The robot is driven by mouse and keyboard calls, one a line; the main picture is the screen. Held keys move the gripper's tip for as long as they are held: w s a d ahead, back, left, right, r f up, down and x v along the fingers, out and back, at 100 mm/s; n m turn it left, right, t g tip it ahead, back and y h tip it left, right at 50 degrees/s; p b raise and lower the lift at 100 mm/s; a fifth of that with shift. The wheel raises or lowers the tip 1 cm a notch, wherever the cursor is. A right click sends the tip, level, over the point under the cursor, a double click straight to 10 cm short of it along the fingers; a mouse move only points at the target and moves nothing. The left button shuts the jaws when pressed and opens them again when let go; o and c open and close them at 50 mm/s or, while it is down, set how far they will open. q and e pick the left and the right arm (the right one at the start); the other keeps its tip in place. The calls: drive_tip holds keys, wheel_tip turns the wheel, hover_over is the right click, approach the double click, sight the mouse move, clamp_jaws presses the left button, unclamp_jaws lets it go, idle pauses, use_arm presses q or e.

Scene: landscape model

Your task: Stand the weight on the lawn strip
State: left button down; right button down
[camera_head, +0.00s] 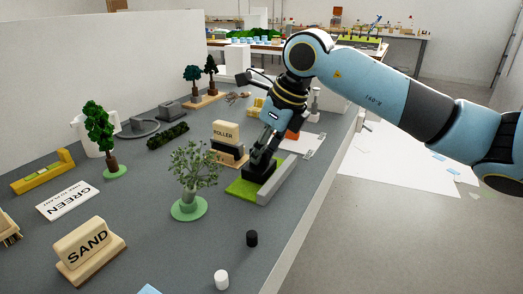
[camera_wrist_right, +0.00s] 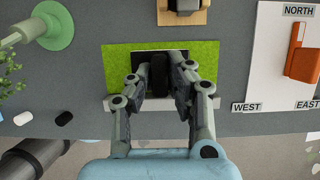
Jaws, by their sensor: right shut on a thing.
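The lawn strip (camera_head: 239,191) is a flat green rectangle near the right edge of the grey table; it also shows in the wrist view (camera_wrist_right: 118,62). The black weight (camera_head: 257,173) is over the strip, its dark body (camera_wrist_right: 159,72) between my fingers in the wrist view. My right gripper (camera_head: 263,157) points down and is shut on the weight. The weight looks upright with its base at or very near the green; the fingers partly hide it, so I cannot tell whether it touches. My left gripper is not in view.
A grey kerb (camera_head: 277,184) runs along the strip's near side. A model tree (camera_head: 190,178) stands to the left, and a ROLLER sign (camera_head: 226,132) behind. A compass sheet (camera_wrist_right: 272,72) lies beside the strip.

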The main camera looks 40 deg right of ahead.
idle(0.4)
drive_tip(key=c, duration=1.2)
unclamp_jaws()
drive_tip(key=shift+f, duration=0.1)
drive_tip(key=shift+p+v, duration=2.9)
drive_tip(key=shift+v, duration=0.7)
drive_tip(key=shift+f, duration=0.1)
